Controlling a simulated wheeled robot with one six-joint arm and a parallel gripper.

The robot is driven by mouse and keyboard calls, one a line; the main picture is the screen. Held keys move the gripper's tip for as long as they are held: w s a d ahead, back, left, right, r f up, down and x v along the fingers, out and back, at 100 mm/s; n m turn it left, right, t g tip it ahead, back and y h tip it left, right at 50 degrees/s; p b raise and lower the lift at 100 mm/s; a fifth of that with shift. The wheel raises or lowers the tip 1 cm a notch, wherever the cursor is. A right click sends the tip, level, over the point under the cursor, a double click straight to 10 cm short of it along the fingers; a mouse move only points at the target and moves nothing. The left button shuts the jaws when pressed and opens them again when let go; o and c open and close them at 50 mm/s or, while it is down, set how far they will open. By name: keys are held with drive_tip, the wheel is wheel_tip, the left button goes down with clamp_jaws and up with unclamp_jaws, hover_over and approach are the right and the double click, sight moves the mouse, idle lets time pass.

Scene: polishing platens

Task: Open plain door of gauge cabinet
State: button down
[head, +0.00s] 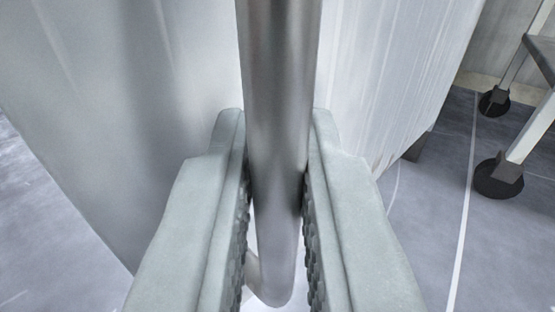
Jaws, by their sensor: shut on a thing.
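A vertical metal bar handle (279,90) runs down the middle of the view and curves back toward a pale panel near its lower end. My gripper (277,190) is shut on the handle, with one ridged finger pad on each side of it. The pale, plain panel (130,110), seemingly the door of the gauge cabinet, stands behind the handle on the left. A second pale, streaked surface (400,70) stands to the right. The bar and my fingers hide where the two surfaces meet, so I cannot tell how far the door stands open.
A cart or table with dark caster wheels (498,178) stands at the right. A dark cabinet foot (418,147) shows under the right surface. The grey floor (425,235) with white lines is clear at the lower right, and bare floor shows at the lower left.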

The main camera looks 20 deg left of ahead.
drive_tip(key=shift+w, duration=0.1)
drive_tip(key=c, duration=1.6)
unclamp_jaws()
drive_tip(key=shift+o, duration=0.2)
drive_tip(key=v, duration=1.7)
